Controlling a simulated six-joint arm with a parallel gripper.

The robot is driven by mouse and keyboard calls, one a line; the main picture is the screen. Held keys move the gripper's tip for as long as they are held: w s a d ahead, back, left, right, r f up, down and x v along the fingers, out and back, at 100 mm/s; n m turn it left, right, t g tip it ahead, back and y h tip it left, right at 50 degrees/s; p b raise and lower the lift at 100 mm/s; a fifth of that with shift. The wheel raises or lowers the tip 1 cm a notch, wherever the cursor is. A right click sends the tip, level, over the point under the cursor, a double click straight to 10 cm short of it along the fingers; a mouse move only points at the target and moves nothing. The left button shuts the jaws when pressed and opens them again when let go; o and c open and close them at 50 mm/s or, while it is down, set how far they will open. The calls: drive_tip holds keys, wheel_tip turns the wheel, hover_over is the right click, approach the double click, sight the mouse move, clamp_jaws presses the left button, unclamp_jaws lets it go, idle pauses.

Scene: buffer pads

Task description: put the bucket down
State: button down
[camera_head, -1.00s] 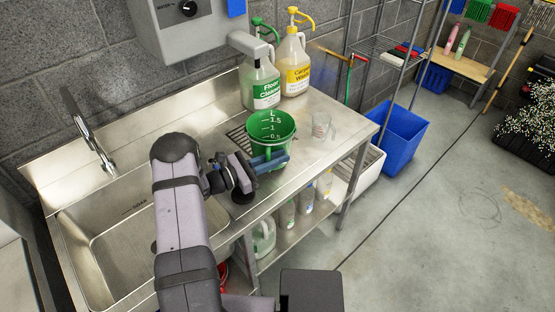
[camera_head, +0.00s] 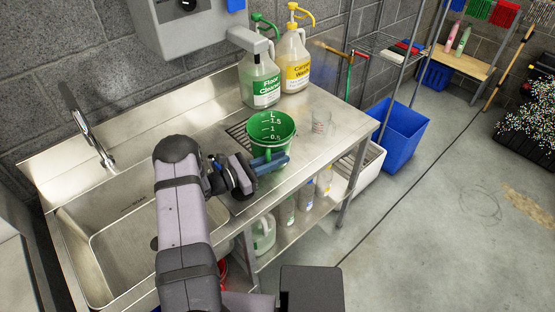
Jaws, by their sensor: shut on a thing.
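The bucket (camera_head: 271,126) is a small green measuring bucket with white litre marks on its inside wall. It is upright over the metal counter (camera_head: 312,150), at the right end of the drain grate. My gripper (camera_head: 268,162) comes from the left and is shut on the bucket's near side. Part of the bucket's lower side is hidden by the gripper. I cannot tell whether its base touches the counter.
A floor cleaner jug (camera_head: 260,80) and a carpet wash jug (camera_head: 295,62) stand behind the bucket, under a wall dispenser (camera_head: 185,25). A clear cup (camera_head: 321,121) stands to its right. The sink (camera_head: 130,240) is at left. The counter's right front is clear.

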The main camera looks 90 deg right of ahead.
drive_tip(key=shift+f, duration=0.15)
drive_tip(key=c, duration=1.8)
unclamp_jaws()
drive_tip(key=shift+f, duration=0.1)
drive_tip(key=shift+o, duration=0.2)
drive_tip(key=b+v, duration=0.1)
drive_tip(key=v, duration=0.6)
drive_tip(key=r+b+v, duration=0.1)
drive_tip(key=v, duration=0.3)
drive_tip(key=shift+w+r+b, duration=0.1)
drive_tip(key=shift+w+b, duration=0.05)
drive_tip(key=shift+b, duration=0.15)
drive_tip(key=shift+w+a, duration=0.25)
drive_tip(key=shift+w, duration=0.05)
drive_tip(key=shift+r, duration=0.1)
